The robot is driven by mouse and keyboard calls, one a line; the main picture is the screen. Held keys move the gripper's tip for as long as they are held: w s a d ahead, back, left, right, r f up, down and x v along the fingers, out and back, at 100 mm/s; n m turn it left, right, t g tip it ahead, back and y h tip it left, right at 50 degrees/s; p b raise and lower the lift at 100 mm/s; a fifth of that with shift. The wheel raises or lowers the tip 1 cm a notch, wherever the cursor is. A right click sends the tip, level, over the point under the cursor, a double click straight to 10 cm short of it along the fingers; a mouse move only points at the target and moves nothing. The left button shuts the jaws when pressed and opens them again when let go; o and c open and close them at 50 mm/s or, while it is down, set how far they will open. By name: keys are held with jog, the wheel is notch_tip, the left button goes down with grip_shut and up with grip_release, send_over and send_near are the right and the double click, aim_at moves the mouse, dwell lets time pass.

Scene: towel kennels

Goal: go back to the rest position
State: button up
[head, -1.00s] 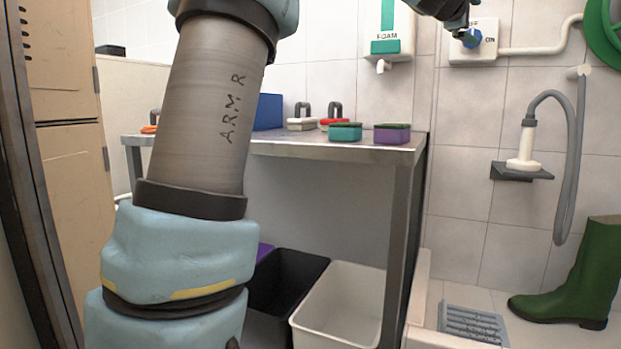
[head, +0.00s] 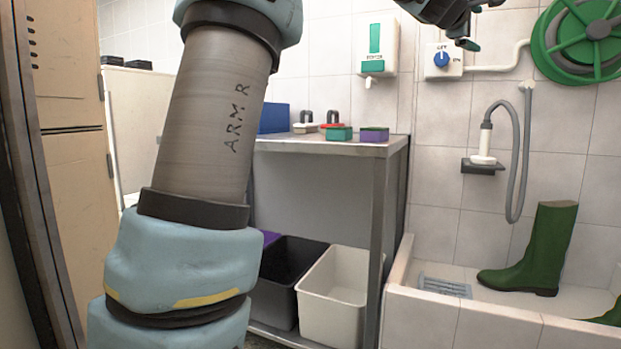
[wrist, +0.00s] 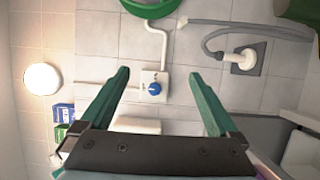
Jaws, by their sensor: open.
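My gripper (head: 462,28) is at the top edge of the head view, partly cut off, above and in front of the white switch box (head: 444,61) on the tiled wall. The box has a blue knob (head: 441,59) and OFF and ON marks. In the wrist view my gripper (wrist: 161,76) has its two green fingers wide apart with nothing between them. The blue knob (wrist: 154,88) shows beyond the fingers, apart from them. My arm fills the left of the head view.
A steel table (head: 330,146) holds sponges and brushes, with a black bin (head: 285,285) and a white bin (head: 335,300) below. Right of it are a low-walled basin (head: 440,312), a green boot (head: 535,255), a hose (head: 520,150) and a green reel (head: 590,40). Tan lockers (head: 70,190) stand left.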

jog(key=a+f+m+g+y, duration=0.1)
jog(key=a+f+m+y, duration=0.15)
jog(key=a+f, duration=0.65)
jog(key=a+f+m+g+y, duration=0.1)
jog(key=a+f+g+y, duration=0.3)
jog(key=f, duration=1)
jog(key=a+f+m+t+y, duration=0.1)
jog(key=a+f+m+y, duration=0.1)
jog(key=a+f, duration=0.8)
jog(key=s+a+f+m+g+y, duration=0.45)
jog(key=s+a+f+g, duration=0.25)
jog(key=s+a+f, duration=1.45)
notch_tip(320, 180, up, 32)
jog(key=p, duration=3.2)
jog(key=shift+d+r, duration=0.15)
jog(key=shift+d, duration=0.15)
